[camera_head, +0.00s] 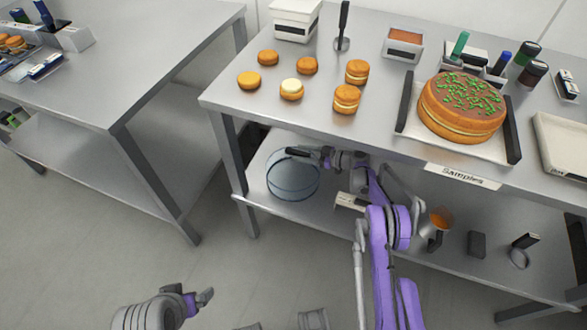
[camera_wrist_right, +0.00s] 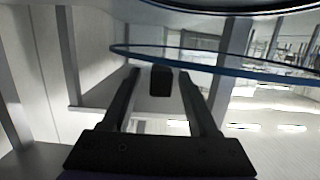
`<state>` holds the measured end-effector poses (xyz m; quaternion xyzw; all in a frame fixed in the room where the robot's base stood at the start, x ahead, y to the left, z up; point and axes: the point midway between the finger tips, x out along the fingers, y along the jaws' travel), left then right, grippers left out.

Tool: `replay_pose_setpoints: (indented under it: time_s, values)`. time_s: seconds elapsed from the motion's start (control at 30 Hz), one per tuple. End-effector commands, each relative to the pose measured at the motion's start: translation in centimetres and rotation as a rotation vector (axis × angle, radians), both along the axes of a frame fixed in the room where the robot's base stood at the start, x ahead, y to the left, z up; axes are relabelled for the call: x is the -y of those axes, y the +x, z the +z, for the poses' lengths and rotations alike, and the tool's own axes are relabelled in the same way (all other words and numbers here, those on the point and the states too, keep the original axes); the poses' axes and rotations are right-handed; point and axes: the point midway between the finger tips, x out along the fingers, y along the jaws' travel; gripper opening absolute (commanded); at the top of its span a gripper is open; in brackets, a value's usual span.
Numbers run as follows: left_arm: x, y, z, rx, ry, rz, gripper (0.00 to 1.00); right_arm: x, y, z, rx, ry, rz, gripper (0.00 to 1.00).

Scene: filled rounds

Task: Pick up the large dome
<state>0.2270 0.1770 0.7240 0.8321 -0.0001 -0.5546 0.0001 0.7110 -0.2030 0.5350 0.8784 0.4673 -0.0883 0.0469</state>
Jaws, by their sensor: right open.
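The large dome (camera_head: 292,182), clear glass with a bluish rim, stands on the lower shelf near its left end, under the tabletop. My right gripper (camera_head: 300,152) reaches in from the right at the dome's upper part. In the right wrist view its two fingers (camera_wrist_right: 160,86) are open, with a small dark block between the tips that looks like the dome's knob. The dome's blue rim (camera_wrist_right: 220,69) crosses that view. Contact with the fingers cannot be told. My left gripper (camera_head: 203,298) is low at the left over the floor, away from the dome; its jaw opening is unclear.
The tabletop (camera_head: 376,109) above the dome holds several small round cakes and a large cake (camera_head: 461,106) on a tray. A table leg (camera_head: 231,160) stands just left of the dome. A cup with orange contents (camera_head: 438,220) is farther right on the shelf. The floor aisle is clear.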

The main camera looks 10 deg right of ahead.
Motion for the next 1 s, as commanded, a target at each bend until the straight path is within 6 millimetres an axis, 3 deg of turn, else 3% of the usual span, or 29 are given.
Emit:
replay_pose_setpoints:
  time_s: [0.23, 0.57, 1.0]
  values:
    - [0.0, 0.0, -0.02, 0.0, 0.0, 0.0, 0.97, -0.21, 0.17, -0.03, 0.0, 0.0, -0.001, 0.58]
    - [0.0, 0.0, -0.03, 0.0, 0.0, 0.0, 0.97, -0.19, 0.16, -0.03, 0.0, 0.0, -0.001, 0.0]
    - [0.0, 0.0, -0.01, 0.0, 0.0, 0.0, 0.97, -0.19, 0.16, 0.06, 0.0, 0.0, -0.001, 0.0]
